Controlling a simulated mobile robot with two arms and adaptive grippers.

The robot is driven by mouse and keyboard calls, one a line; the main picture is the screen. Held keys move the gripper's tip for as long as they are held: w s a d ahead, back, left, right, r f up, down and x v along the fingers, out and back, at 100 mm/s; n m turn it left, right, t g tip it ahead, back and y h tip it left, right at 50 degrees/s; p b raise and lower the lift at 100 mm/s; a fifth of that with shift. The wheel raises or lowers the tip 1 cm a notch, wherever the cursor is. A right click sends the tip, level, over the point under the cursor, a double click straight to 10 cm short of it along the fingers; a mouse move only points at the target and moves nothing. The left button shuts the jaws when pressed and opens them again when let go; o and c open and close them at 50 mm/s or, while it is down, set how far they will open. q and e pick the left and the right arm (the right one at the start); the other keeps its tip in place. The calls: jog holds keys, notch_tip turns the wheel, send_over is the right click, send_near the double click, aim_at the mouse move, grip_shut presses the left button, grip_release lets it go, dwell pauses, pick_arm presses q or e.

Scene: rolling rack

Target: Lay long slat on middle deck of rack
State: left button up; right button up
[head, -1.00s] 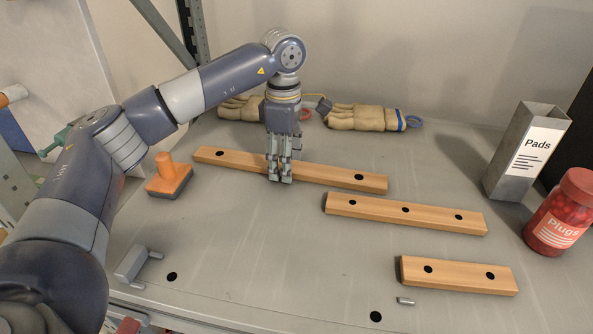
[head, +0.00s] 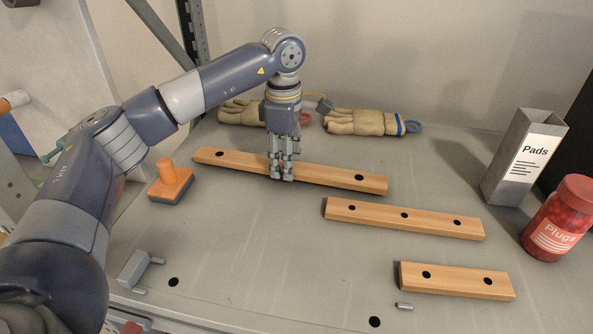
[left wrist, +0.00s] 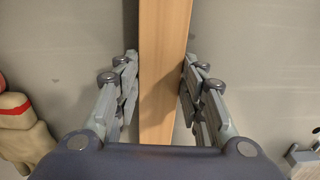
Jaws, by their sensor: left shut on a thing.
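The long slat (head: 330,176) is the farthest and longest of three wooden slats. It lies flat on a grey surface (head: 240,240), with a dark spot near each end. My left gripper (head: 282,172) points straight down over its middle and is shut on it. In the left wrist view the long slat (left wrist: 164,60) runs between the two fingers (left wrist: 160,95), one on each side. The fingers hide part of its middle in the head view. My right gripper is not in view.
A middle slat (head: 380,216) and a short slat (head: 455,284) lie nearer. An orange-handled block (head: 170,182) is left, gloves (head: 360,122) behind. The Pads box (head: 525,155) and Plugs jar (head: 558,220) stand right. A grey bracket (head: 135,268) lies front left; the front centre is mostly clear.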

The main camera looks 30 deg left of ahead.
pick_arm(q)
jog(key=shift+r+p, duration=1.55)
jog(key=shift+r, duration=0.85)
